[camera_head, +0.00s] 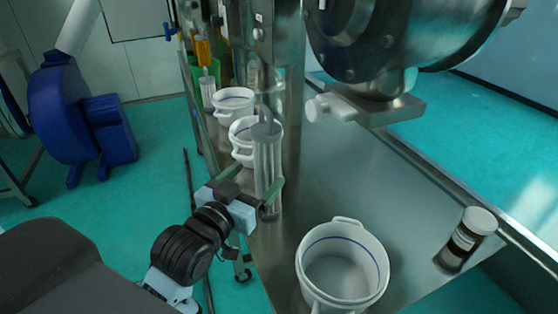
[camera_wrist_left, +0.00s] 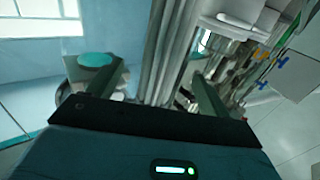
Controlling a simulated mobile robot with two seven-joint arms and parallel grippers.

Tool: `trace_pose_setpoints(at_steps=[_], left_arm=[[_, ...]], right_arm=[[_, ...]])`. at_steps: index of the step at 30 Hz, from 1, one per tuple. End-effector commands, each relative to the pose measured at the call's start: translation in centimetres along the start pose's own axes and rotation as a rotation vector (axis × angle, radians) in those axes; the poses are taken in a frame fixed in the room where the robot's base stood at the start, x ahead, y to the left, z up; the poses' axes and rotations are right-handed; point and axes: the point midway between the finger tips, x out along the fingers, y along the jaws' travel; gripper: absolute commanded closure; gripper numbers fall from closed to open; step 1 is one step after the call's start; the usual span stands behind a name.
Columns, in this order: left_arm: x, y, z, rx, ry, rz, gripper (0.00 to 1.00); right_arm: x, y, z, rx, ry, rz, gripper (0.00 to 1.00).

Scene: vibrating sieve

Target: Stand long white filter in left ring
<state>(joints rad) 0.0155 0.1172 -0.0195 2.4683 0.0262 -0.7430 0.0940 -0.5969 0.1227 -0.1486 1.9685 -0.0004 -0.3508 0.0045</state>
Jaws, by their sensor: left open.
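A long white filter (camera_head: 267,160), a pale ribbed cylinder with a grey cap, is upright at the left edge of the steel table. My left gripper (camera_head: 270,194) is at its lower part, with its fingers open on either side of it. In the left wrist view the filter (camera_wrist_left: 168,50) runs between the two spread fingers (camera_wrist_left: 158,85). I cannot tell whether the fingers touch it. A second, smaller pale cylinder (camera_head: 207,90) is farther back. I cannot make out the left ring. My right gripper is not in view.
White pots stand at the front (camera_head: 312,255) and behind the filter (camera_head: 240,155), with another (camera_head: 233,93) farther back. The large metal machine (camera_head: 385,45) overhangs the steel table (camera_head: 345,175), whose middle is clear.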

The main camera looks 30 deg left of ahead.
Motion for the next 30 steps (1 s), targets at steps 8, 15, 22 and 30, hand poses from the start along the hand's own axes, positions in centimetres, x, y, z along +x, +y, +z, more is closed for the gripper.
trace_pose_setpoints(at_steps=[8, 15, 22, 30], left_arm=[[0.5, 0.0, 0.0, 0.0, 0.001, -0.001, 0.2], [2.6, -0.1, -0.1, 0.0, 0.003, -0.001, 0.2], [3.3, -0.1, 0.2, 0.0, 0.0, -0.001, 0.2], [6.6, -0.3, 0.5, 0.0, 0.004, 0.0, 0.2]], right_arm=[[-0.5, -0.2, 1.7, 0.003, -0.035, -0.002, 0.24], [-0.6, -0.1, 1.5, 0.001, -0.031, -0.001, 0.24], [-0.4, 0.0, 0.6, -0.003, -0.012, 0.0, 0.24], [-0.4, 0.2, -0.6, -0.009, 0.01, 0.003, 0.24]])
